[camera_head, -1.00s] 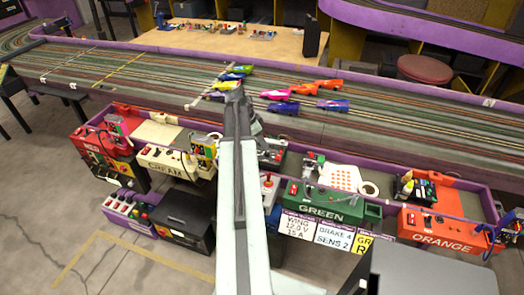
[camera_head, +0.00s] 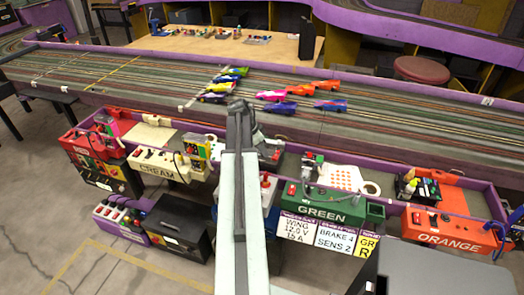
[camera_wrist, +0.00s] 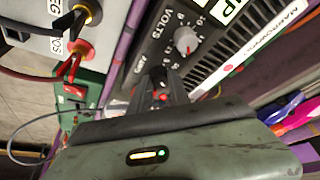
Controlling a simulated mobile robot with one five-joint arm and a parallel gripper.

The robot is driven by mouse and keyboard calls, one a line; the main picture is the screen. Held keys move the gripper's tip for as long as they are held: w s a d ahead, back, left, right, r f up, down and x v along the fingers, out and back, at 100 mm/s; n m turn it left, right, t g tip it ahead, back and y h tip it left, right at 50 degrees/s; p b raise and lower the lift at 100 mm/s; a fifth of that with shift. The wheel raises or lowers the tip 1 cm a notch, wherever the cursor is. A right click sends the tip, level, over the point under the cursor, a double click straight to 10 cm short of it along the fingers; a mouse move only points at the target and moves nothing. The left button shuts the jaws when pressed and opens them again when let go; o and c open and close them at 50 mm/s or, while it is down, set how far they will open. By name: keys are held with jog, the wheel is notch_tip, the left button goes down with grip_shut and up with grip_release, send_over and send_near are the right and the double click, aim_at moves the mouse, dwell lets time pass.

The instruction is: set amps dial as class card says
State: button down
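In the wrist view, a black power supply panel (camera_wrist: 204,30) carries a pale volts dial (camera_wrist: 186,40) with a printed scale. The AMPS lettering (camera_wrist: 137,62) is beside my gripper (camera_wrist: 160,80). The amps dial itself is not clearly visible; my fingers cover that part of the panel. My fingertips are at the panel, but their gap is too dark to judge. In the head view, my gripper (camera_head: 240,106) is beyond the green box, at the track's near edge. The class card (camera_head: 298,229) reads WING, 12.0 V, 15 A.
A green box (camera_head: 322,208), an orange box (camera_head: 452,232) and a cream box (camera_head: 157,166) line the purple-edged shelf. Toy cars (camera_head: 280,105) stand on the track behind. In the wrist view, red and black plugs (camera_wrist: 75,62) with cables are at the left.

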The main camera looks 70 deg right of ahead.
jog(key=shift+s+a+n+t+h, duration=0.2)
jog(key=shift+n+t+h, duration=0.1)
jog(key=shift+n, duration=0.8)
jog(key=n+t, duration=0.1)
jog(key=n, duration=0.2)
jog(key=shift+w+d, duration=0.1)
jog(key=c, duration=1.3)
grip_release()
jog(key=shift+o, duration=0.2)
jog(key=shift+r, duration=0.1)
jog(key=s+p+v, duration=0.1)
jog(key=p+v, duration=0.6)
jog(key=shift+w+a+r, duration=0.2)
jog(key=shift+w+a, duration=0.1)
jog(key=shift+w, duration=0.25)
